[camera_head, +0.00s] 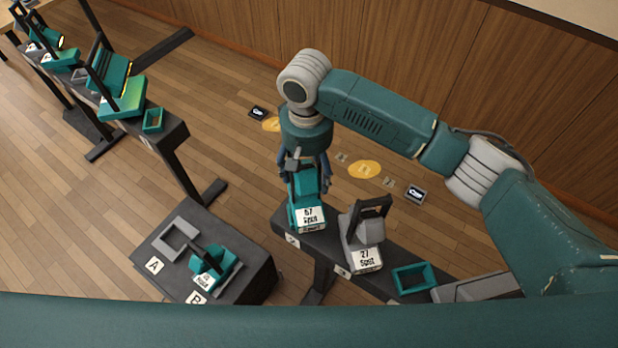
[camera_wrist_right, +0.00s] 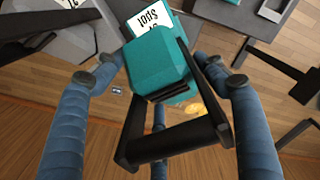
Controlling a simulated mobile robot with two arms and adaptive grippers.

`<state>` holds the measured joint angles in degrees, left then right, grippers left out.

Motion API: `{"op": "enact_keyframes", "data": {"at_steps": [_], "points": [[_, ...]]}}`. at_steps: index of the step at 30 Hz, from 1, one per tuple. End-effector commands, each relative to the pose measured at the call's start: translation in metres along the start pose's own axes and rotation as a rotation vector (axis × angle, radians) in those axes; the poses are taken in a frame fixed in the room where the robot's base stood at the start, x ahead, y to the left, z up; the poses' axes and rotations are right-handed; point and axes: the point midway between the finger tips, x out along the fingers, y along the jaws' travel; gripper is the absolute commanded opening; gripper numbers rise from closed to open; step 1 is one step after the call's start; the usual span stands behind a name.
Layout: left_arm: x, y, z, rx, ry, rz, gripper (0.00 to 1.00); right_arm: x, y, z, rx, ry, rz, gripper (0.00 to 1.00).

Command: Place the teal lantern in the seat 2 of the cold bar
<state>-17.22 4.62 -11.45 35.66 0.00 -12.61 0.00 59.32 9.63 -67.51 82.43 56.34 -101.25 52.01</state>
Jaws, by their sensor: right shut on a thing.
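My right gripper (camera_head: 305,176) is shut on a teal lantern (camera_head: 306,204) labelled "57 Spot". The lantern hangs upright below it at the left end of the near dark bar (camera_head: 321,243), by a tag (camera_head: 293,241) that seems to read 2. I cannot tell whether its base touches the bar or a seat, as the lantern hides what is under it. In the right wrist view, the teal lantern (camera_wrist_right: 158,68) and its black handle (camera_wrist_right: 180,140) lie between the blue fingers. My left gripper is not in view.
A grey lantern (camera_head: 361,240) labelled "27 Spot" stands close to the right. Beyond it is an empty teal seat (camera_head: 413,278). A low table (camera_head: 262,275) holds a grey frame (camera_head: 175,235) and another teal lantern (camera_head: 214,265). More lanterns stand on the far-left bar (camera_head: 172,130).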

Motion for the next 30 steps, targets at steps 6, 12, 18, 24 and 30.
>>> {"op": "enact_keyframes", "data": {"at_steps": [6, 12, 18, 24, 30], "points": [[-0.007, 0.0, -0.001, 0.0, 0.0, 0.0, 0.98, 0.022, 0.0, 0.0, 0.001, 0.0, 0.0, 0.13], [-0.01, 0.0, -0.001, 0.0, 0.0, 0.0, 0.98, 0.041, -0.001, -0.001, 0.0, 0.003, -0.001, 0.13], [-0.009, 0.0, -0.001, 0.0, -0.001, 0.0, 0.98, 0.042, -0.001, -0.001, 0.0, 0.003, -0.001, 0.13], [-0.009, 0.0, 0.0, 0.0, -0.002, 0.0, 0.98, 0.045, 0.0, 0.0, 0.0, 0.0, 0.001, 0.85], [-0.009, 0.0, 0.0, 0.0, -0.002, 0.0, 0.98, 0.045, -0.001, 0.0, 0.0, 0.0, 0.001, 0.9]]}}
